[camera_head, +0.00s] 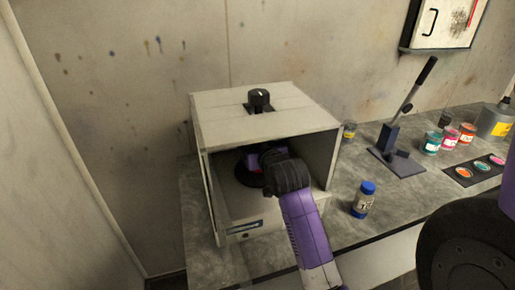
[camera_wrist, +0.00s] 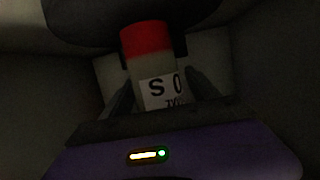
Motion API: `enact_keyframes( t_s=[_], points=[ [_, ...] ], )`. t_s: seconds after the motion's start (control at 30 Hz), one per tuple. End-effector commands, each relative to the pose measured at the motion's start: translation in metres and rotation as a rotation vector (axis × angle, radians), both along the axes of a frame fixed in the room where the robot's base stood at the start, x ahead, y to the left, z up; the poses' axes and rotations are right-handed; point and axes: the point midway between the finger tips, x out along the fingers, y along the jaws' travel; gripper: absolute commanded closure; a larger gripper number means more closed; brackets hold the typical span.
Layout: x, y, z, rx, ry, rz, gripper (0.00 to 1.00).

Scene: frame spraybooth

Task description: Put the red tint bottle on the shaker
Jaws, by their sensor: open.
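The shaker (camera_head: 265,122) is a beige open-fronted box with a black knob on top, standing on the grey bench. My gripper (camera_head: 252,163) reaches through its open front; my own wrist hides much of the inside. In the wrist view, the red tint bottle (camera_wrist: 155,72), with a red cap and a white label, stands roughly upright between the fingers of my gripper (camera_wrist: 158,82). The fingers are open, one on each side of it. A dark round part (camera_wrist: 90,18) of the shaker is above and around the cap. The bottle's base is hidden.
A blue-capped bottle (camera_head: 363,200) stands on the bench (camera_head: 335,222) right of the shaker. A yellow-labelled jar (camera_head: 349,131), a lever press (camera_head: 396,150), several tint jars (camera_head: 450,137) and a can (camera_head: 495,120) are further right. The shaker's side walls are close around my gripper.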

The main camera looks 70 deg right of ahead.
Motion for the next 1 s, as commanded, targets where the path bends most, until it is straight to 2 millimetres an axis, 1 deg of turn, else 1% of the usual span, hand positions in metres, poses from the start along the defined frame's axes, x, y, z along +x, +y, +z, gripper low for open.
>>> enact_keyframes(
  t_s=[0.07, 0.17, 0.4, 0.6, 0.8, 1.0],
  points=[
    [-0.003, 0.003, 0.002, 0.0, -0.001, 0.0, 0.3],
    [-0.01, 0.014, 0.005, 0.001, -0.001, 0.002, 0.3],
    [-0.041, 0.05, 0.02, 0.0, -0.001, 0.002, 0.3],
    [-0.063, 0.075, 0.032, 0.002, 0.001, 0.002, 0.3],
    [-0.073, 0.085, 0.037, 0.0, 0.0, 0.0, 0.3],
    [-0.075, 0.087, 0.037, -0.001, -0.001, 0.0, 0.3]
  ],
)
